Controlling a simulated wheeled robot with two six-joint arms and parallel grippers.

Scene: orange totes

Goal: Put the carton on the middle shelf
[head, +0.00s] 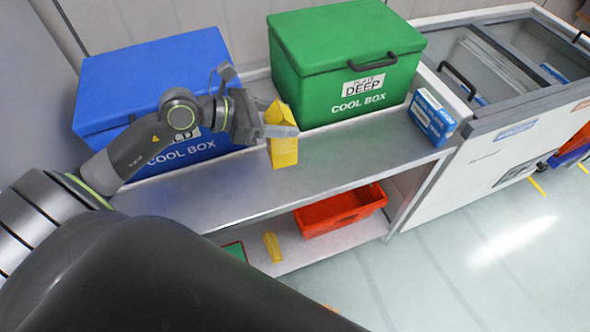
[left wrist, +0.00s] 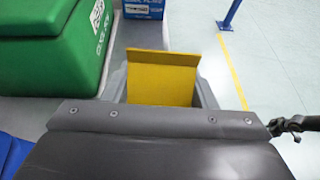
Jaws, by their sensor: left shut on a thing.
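The yellow carton (head: 284,151) stands roughly upright in my left gripper (head: 280,131), at the front of the grey bench top (head: 365,158), before the green cool box. My left gripper is shut on its upper part. From the head view I cannot tell whether its base touches the bench top. The carton also shows in the left wrist view (left wrist: 160,78), between the fingers. One shelf (head: 335,244) shows below the bench top; much of it is hidden by my arm. A dark jointed part at the right edge of the left wrist view may be my right gripper (left wrist: 290,125).
A blue cool box (head: 150,75) and a green cool box (head: 340,60) stand on the bench top. A blue-white box (head: 432,118) is at its right end. The lower shelf holds an orange basket (head: 340,212) and a yellow item (head: 272,247). A chest freezer (head: 490,160) adjoins.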

